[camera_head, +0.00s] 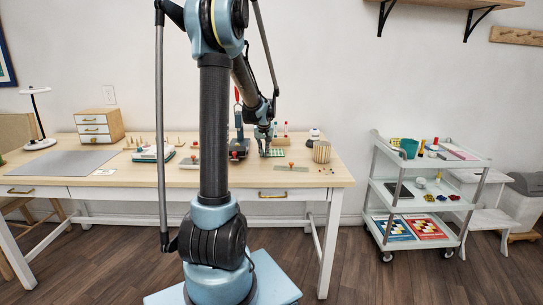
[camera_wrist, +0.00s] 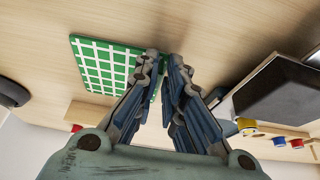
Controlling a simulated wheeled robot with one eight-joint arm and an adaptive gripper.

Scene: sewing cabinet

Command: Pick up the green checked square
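The green checked square (camera_wrist: 92,66) is green with a white grid. In the wrist view it lies flat on the pale wooden table, left of my fingertips. My left finger covers part of its right side, and a green sliver of its edge shows between the fingers. My gripper (camera_wrist: 163,62) has its two fingertips close together with a narrow gap between them; I see no clear grip on the square. In the head view my gripper (camera_head: 265,149) is low over the table, just left of the square (camera_head: 278,153).
A dark block-shaped object (camera_wrist: 284,92) stands close to the right of my fingers in the wrist view. In the head view a striped round container (camera_head: 322,152) and a grey-green strip (camera_head: 292,168) are near the square. A grey mat (camera_head: 62,163) lies far left. A cart (camera_head: 380,186) stands right.

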